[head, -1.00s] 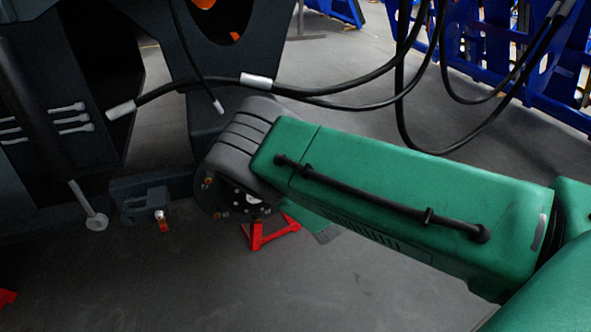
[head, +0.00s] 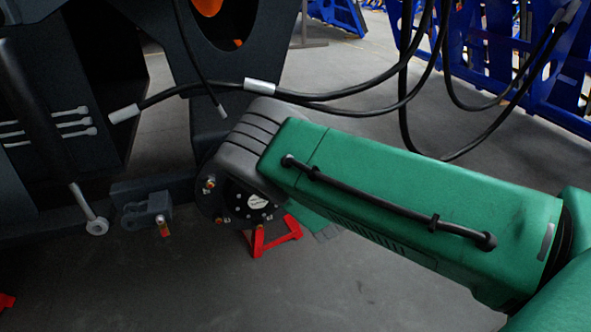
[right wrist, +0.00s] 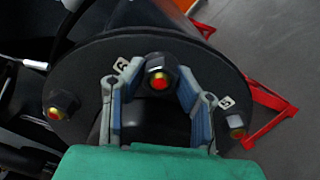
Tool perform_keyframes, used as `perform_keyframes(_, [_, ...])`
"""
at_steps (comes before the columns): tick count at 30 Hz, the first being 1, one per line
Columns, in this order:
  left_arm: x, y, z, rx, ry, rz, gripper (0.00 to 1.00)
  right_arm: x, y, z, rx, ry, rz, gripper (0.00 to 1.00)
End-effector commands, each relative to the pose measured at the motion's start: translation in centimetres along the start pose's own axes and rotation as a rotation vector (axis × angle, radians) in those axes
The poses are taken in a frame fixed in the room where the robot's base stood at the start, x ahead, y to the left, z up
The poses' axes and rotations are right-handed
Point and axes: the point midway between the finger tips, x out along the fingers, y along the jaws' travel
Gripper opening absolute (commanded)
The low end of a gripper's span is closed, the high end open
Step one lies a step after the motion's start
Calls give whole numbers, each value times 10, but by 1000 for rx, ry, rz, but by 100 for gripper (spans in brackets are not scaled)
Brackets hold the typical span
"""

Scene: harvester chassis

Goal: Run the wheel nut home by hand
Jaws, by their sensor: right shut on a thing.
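In the right wrist view, my right gripper (right wrist: 158,92) has its two blue-grey fingers on either side of a dark wheel nut (right wrist: 160,66). The nut sits on a stud with a red end, at the top of a dark round flange (right wrist: 95,66). The fingers are shut on the nut. In the head view, the flange (head: 212,178) shows beside the grey end of my green right arm. My right gripper is hidden there behind that arm. My left gripper is not in view.
Another nut with a red-ended stud (right wrist: 60,106) is at the flange's left, and a red-ended stud (right wrist: 236,124) at its right. A red stand (head: 272,238) is on the floor. Black hoses (head: 330,107) hang above my arm. A grey clevis (head: 147,211) is left of the flange.

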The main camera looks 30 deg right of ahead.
Motion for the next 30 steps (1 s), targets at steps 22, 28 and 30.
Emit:
perform_keyframes(22, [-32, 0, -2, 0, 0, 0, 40, 1, 0, 0, 1005, -11, -5, 0])
perform_keyframes(28, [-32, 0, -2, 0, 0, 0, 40, 1, 0, 0, 1002, -11, -5, 50])
perform_keyframes(30, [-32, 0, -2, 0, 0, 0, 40, 1, 0, 0, 1002, -11, -5, 50])
